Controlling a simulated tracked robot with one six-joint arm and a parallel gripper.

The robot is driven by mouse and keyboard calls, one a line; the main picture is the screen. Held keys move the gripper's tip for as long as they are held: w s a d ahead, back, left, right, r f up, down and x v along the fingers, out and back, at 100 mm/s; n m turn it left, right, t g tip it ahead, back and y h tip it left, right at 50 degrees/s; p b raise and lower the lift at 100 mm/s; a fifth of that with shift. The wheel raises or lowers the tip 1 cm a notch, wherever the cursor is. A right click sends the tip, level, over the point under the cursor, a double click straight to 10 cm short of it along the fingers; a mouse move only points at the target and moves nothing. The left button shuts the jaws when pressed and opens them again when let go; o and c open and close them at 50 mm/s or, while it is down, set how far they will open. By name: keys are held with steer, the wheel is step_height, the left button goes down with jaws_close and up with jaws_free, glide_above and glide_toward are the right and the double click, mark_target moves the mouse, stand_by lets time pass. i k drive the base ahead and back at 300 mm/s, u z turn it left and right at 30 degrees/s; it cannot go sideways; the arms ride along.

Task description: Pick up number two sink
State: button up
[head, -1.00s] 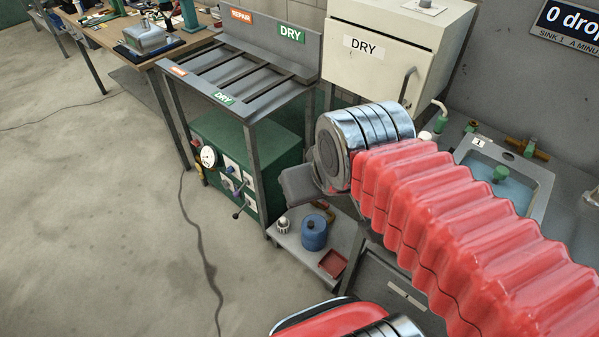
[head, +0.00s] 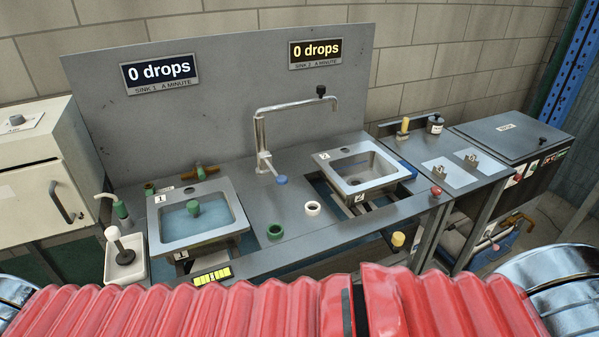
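Sink number two (head: 362,168) is a square steel basin with "2" labels on its rim and front edge. It sits over an opening at the right part of the grey counter, looks empty, and appears slightly skewed. Sink number one (head: 205,232), left of it, holds blue water with a green plug (head: 194,208) in it. My gripper is not in view in the head view; only my red-sleeved arm crosses the bottom, in front of the counter.
A tall faucet (head: 262,140) stands between the sinks. A green ring (head: 275,231) and a white ring (head: 312,208) lie on the counter (head: 300,237). Another bench (head: 455,178) adjoins at right.

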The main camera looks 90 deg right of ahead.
mark_target(366, 173)
steer(key=z, duration=3.45)
